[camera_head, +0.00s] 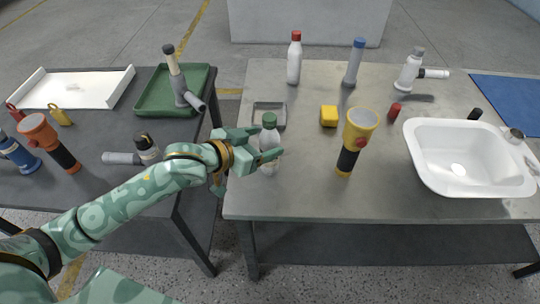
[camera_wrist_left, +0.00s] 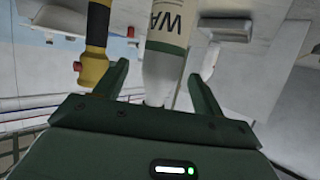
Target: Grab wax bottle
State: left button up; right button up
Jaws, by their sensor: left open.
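The wax bottle (camera_head: 269,138) is a pale bottle with a green cap, standing upright near the left edge of the metal table. In the left wrist view its white body (camera_wrist_left: 169,42) shows a green band and the letters "WA". My left gripper (camera_head: 266,147) is at the bottle and partly covers it in the head view. In the left wrist view the open fingers (camera_wrist_left: 160,85) lie on either side of the bottle's line, with a gap beside it. I cannot tell whether either finger touches it. My right gripper is not in view.
A yellow-and-black flashlight (camera_head: 348,145) stands to the right of the bottle. The front table area is clear.

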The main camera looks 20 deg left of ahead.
aim_at(262, 142)
pick_arm(q)
jog(key=b+x, duration=0.1)
jog(key=x, duration=0.2)
jog(key=shift+w+f, duration=0.15)
jog(key=shift+f, duration=0.2)
jog(key=shift+r, duration=0.15)
jog(key=c, duration=1.4)
jog(key=shift+c, duration=0.2)
